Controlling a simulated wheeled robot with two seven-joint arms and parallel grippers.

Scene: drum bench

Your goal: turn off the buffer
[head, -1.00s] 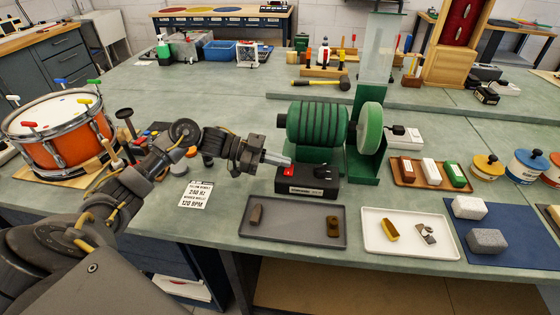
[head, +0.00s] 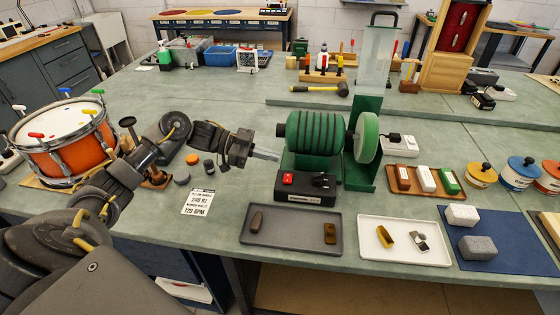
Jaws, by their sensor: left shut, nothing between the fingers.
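The buffer (head: 314,132) is a green ribbed motor with a pale green wheel (head: 367,138) on its right side. Its black control box (head: 304,190) sits in front, with a red switch (head: 288,179) on the left and dark knobs on the right. My left gripper (head: 278,156) is shut and empty. Its tips are just left of the motor, behind and above the red switch, apart from it in the picture. Whether the switch is on or off, I cannot tell. My right gripper is not in view.
A grey tray (head: 290,243) and a white tray (head: 404,258) lie in front of the buffer. A wooden rack (head: 404,189) with several blocks is at right. A drum (head: 66,145) stands at left. A printed card (head: 199,202) lies on clear bench.

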